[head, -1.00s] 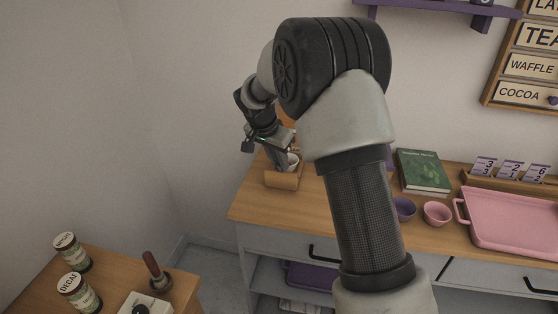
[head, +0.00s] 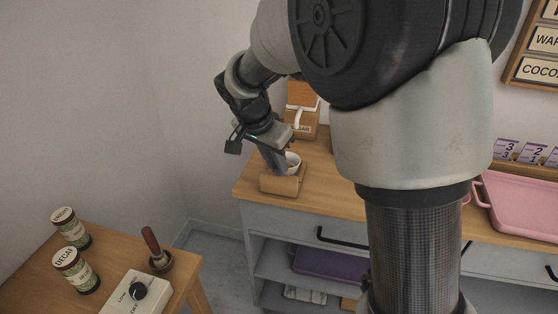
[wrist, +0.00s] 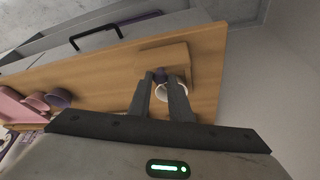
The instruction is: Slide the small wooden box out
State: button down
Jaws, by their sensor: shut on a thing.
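The small wooden box (head: 280,184) sits on the counter top near its front left corner. It also shows in the wrist view (wrist: 168,56), just beyond my fingertips. My gripper (head: 279,169) reaches down to the back of the box. In the wrist view my gripper (wrist: 164,77) has its fingertips at the box's edge, shut on a small dark purple part there. Whether that part is fixed to the box is hard to tell. A white cup (head: 293,160) stands right behind the box, beside my fingers, and is partly hidden by them in the wrist view.
The counter's front edge (head: 300,206) is close in front of the box. A pink tray (head: 515,205) lies at the right. A lower table (head: 35,275) with jars stands at the front left.

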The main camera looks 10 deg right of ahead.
jog(key=shift+s+a, duration=0.1)
jog(key=shift+s, duration=0.1)
jog(key=c, duration=1.6)
grip_release()
jog(key=shift+s, duration=0.1)
jog(key=shift+c, duration=0.2)
jog(key=p+v, duration=0.3)
jog(key=v, duration=1.4)
jog(key=shift+r, duration=0.3)
